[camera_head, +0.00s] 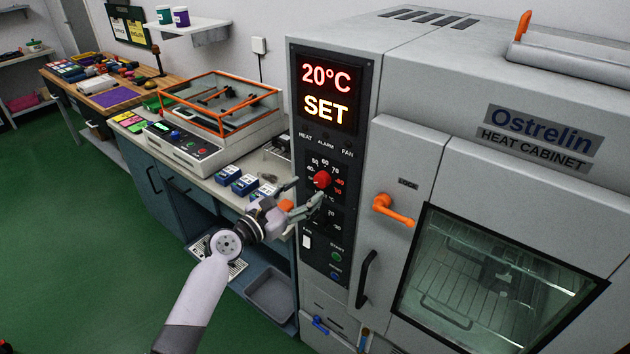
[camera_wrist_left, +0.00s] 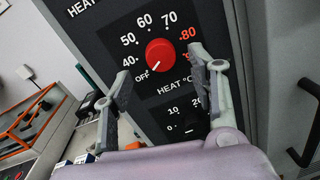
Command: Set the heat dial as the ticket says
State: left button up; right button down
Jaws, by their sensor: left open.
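The red heat dial (camera_head: 322,180) sits on the black control panel of the grey heat cabinet (camera_head: 415,75). In the left wrist view the dial (camera_wrist_left: 160,55) is ringed by OFF, 40, 50, 60, 70 and a red 80. A pale mark on its lower left side seems to face OFF. The display (camera_head: 326,93) reads 20°C SET. My left gripper (camera_head: 307,194) is open just in front of the dial. Its fingers stand on either side of the dial in the wrist view, with no clear contact. A board with cards (camera_head: 129,25) hangs at the back; its writing is too small to read.
A second dial scale (camera_wrist_left: 188,117) lies below, partly hidden. An orange door handle (camera_head: 393,209) sticks out right of the panel. Left of the cabinet, a counter holds an orange-framed machine (camera_head: 215,110) and several blue blocks (camera_head: 245,184). Green floor (camera_head: 80,250) is clear at left.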

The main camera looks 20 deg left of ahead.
aim_at(319, 182)
pick_arm(q)
jog(key=x, duration=0.4)
jog(key=shift+w+d, duration=0.2)
jog(key=shift+w, duration=0.2)
jog(key=c, duration=1.2)
jog(key=shift+o, duration=0.2)
